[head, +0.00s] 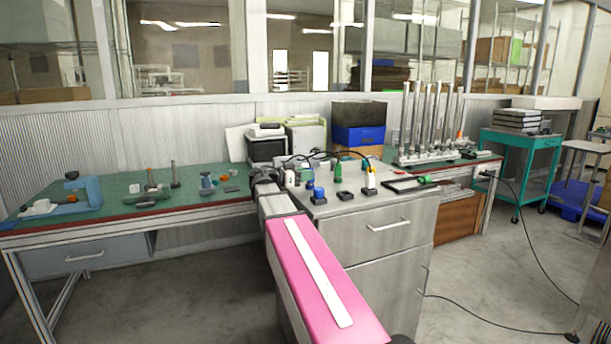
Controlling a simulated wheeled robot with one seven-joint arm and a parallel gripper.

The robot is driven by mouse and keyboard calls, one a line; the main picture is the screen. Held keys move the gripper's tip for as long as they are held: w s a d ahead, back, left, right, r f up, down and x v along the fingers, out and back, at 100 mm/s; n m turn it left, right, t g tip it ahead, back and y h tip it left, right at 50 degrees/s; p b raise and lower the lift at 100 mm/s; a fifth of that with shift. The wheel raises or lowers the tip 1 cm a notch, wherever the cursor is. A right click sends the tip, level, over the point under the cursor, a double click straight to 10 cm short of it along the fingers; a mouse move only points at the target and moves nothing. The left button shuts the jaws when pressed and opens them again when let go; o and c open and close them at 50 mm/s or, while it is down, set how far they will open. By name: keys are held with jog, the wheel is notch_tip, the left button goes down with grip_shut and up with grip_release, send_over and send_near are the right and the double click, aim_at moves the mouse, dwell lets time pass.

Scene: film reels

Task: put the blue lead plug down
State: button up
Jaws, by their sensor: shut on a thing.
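My gripper (266,178) is the dark end of my pink and grey arm, at the left edge of the grey metal cabinet top. It is shut on the blue lead plug, but the fingers and their hold are too small and covered to make out. A small blue piece with a dark base (318,193) shows on the cabinet top, right of my gripper. I cannot tell whether it is the plug or another piece. Thin black leads (325,155) arch over the cabinet top behind it.
The grey cabinet (375,250) also bears a green bottle (338,174), a yellow-and-white bottle (371,181) and small black blocks. The green bench (120,190) at left holds small parts and a blue-grey device (84,190). Metal rods (428,120) stand at the back right.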

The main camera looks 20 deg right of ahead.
jog(key=o, duration=0.9)
jog(key=shift+f, duration=0.15)
